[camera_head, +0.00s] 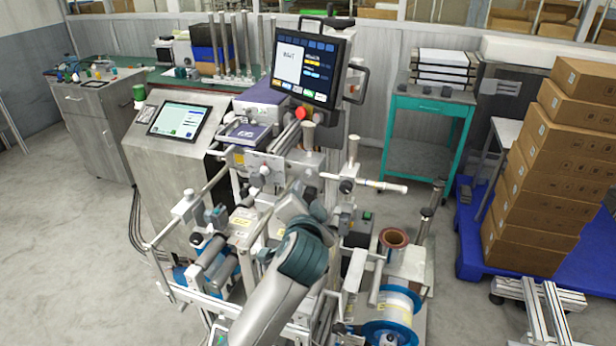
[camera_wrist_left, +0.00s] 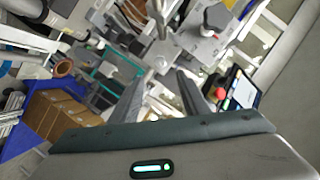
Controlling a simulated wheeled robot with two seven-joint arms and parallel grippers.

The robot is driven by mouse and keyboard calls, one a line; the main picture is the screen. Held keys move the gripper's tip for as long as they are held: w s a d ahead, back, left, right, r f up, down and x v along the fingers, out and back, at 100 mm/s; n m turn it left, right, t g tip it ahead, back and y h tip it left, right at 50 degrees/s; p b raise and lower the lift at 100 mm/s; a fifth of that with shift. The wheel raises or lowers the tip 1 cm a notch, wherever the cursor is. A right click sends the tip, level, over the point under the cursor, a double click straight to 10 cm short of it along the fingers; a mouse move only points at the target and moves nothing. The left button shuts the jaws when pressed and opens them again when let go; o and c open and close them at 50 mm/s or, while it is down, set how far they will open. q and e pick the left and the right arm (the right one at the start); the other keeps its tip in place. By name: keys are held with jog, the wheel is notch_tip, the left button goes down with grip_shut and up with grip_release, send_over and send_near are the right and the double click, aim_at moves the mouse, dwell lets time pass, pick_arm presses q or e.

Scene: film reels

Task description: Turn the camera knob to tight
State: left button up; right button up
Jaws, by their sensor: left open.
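My left gripper (camera_head: 303,195) reaches up into the middle of the machine in the head view, and my own wrist hides part of what is in front of it. In the left wrist view its two dark fingers (camera_wrist_left: 158,88) stand apart, with a metal rod and clamp (camera_wrist_left: 160,62) showing between and beyond them. I see no grip on anything. A small dark knob (camera_head: 346,186) sits on a clamp on the horizontal bar, right of the gripper. I cannot tell for sure whether this is the camera knob, nor how it is set. My right gripper is not in view.
A monitor (camera_head: 308,68) stands above the gripper, with a red button (camera_head: 300,113) below it. A brown reel (camera_head: 394,238) and a blue-rimmed reel (camera_head: 396,305) are at the right front. Stacked cartons (camera_head: 545,170) stand far right. Rods and brackets crowd the gripper.

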aim_at(309, 178)
pick_arm(q)
jog(key=p+x, duration=0.2)
jog(key=x, duration=0.7)
jog(key=shift+p, duration=0.4)
jog(key=shift+x, duration=1.05)
jog(key=shift+d, duration=0.1)
jog(key=c, duration=1.1)
